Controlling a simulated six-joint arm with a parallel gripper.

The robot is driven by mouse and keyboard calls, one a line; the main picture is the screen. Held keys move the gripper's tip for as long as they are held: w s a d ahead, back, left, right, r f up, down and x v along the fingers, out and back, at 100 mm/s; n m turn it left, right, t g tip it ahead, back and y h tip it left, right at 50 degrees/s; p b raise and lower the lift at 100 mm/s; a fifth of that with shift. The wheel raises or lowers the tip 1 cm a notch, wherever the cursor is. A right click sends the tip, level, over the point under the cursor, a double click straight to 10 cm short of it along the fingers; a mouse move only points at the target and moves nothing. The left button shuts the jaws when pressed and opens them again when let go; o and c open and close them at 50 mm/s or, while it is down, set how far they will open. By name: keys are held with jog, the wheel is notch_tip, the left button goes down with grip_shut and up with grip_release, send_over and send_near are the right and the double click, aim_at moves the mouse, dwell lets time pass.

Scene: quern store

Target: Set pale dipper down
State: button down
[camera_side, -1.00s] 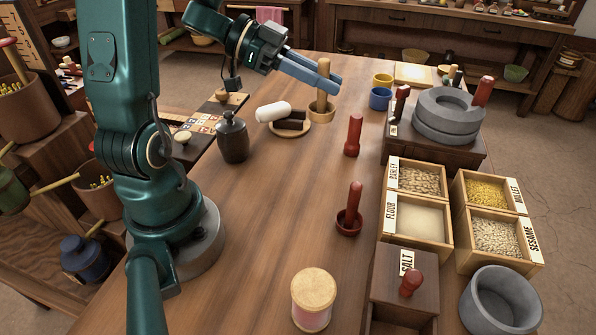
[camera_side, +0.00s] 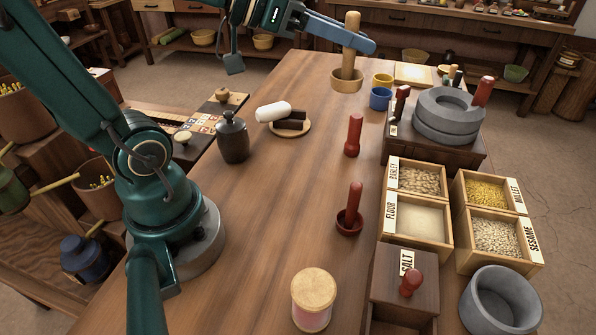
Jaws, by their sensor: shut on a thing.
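The pale dipper (camera_side: 347,84) has a light wooden cup and an upright handle. My gripper (camera_side: 362,44) is shut on its handle, with blue fingers on either side of it. The dipper hangs upright, its cup appearing near the far end of the table (camera_side: 270,215), left of the yellow and blue cups. The cup seems to be clear of the tabletop, though its exact height is hard to tell. A darker red dipper (camera_side: 349,222) stands on the table nearer the front.
A yellow cup (camera_side: 383,80) and a blue cup (camera_side: 380,98) stand close right of the dipper. A quern (camera_side: 447,115), grain boxes (camera_side: 419,220) and a red pestle-like piece (camera_side: 353,135) line the right. The table's middle is clear.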

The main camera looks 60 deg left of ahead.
aim_at(343, 84)
jog(key=d+f+m+h, duration=0.1)
jog(key=d+f+h, duration=0.15)
jog(key=d, duration=0.85)
jog(key=a+f+n+y, duration=0.1)
jog(key=a+n+y, duration=0.2)
jog(key=a+f+n+y, duration=0.1)
jog(key=a+n+y, duration=0.1)
jog(key=a+y, duration=0.1)
jog(key=a+f+n+y, duration=0.1)
jog(key=a+n+y, duration=0.2)
jog(key=a+y, duration=0.1)
jog(key=shift+s+f+n+y, duration=0.2)
jog(key=shift+f+n+y, duration=0.15)
jog(key=shift+y, duration=0.2)
jog(key=s+a+f+n+g+y, duration=0.1)
jog(key=a+f+n+g+y, duration=0.4)
jog(key=a+n+y, duration=0.25)
jog(key=shift+h, duration=0.25)
jog(key=shift+s+a+f, duration=0.1)
jog(key=shift+a+f, duration=0.05)
jog(key=shift+f, duration=1.5)
jog(key=shift+s+a+f, duration=0.1)
jog(key=shift+f, duration=1.6)
jog(key=shift+a+f, duration=0.15)
jog(key=shift+f, duration=1.5)
jog(key=c, duration=1.1)
grip_release()
jog(key=shift+f, duration=0.1)
jog(key=o, duration=0.3)
